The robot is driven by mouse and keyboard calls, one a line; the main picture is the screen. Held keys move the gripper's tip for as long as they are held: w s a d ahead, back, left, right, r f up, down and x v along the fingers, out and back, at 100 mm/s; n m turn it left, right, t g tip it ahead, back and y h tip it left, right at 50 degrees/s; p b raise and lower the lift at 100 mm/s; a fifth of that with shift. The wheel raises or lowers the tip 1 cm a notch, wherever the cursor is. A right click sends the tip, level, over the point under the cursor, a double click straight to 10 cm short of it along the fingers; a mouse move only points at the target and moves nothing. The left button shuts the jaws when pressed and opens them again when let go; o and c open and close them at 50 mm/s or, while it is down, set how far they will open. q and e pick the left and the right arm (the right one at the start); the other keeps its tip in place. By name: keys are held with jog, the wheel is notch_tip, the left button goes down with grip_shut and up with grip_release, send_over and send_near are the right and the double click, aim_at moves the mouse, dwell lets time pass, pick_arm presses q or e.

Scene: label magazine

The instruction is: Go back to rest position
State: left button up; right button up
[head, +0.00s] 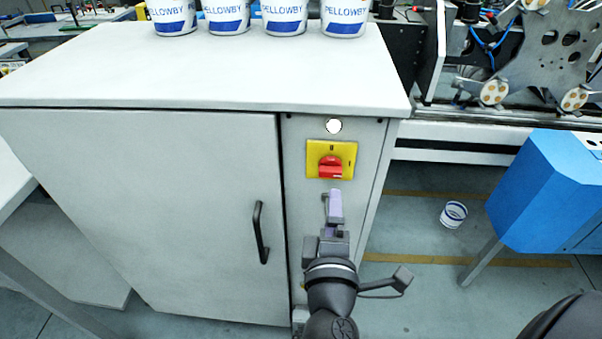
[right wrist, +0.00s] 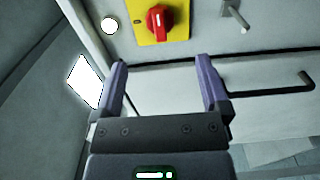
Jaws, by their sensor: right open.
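My right gripper (head: 333,203) is in front of the grey cabinet's narrow side panel, just below a red rotary switch (head: 330,167) on a yellow plate (head: 347,148). In the right wrist view, its two purple-grey fingers (right wrist: 163,78) stand wide apart with nothing between them. The red switch (right wrist: 158,20) is beyond the fingertips there, apart from them. My left gripper is in neither view.
The grey cabinet (head: 150,200) has a black door handle (head: 260,232). Several labelled cups (head: 285,17) stand on its top. A blue machine part (head: 550,190) is at the right. A cup (head: 453,214) lies on the floor.

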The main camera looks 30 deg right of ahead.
jog(key=s+a+f+m+g+y, duration=0.3)
jog(key=s+f+m+g+y, duration=0.2)
jog(key=s+f+g, duration=0.15)
jog(key=s+a+f+m+g+y, duration=0.2)
jog(key=s+f+m+g+y, duration=0.35)
jog(key=s+f, duration=0.2)
jog(key=s+f+n+g, duration=0.1)
jog(key=s+f+g, duration=0.15)
jog(key=f, duration=1.55)
jog(key=s+d+f+h, duration=0.1)
jog(key=s+d+f, duration=0.2)
jog(key=s+f, duration=0.6)
jog(key=s, duration=0.5)
jog(key=shift+d+f, duration=0.15)
jog(key=shift+f, duration=0.2)
jog(key=shift+n, duration=0.25)
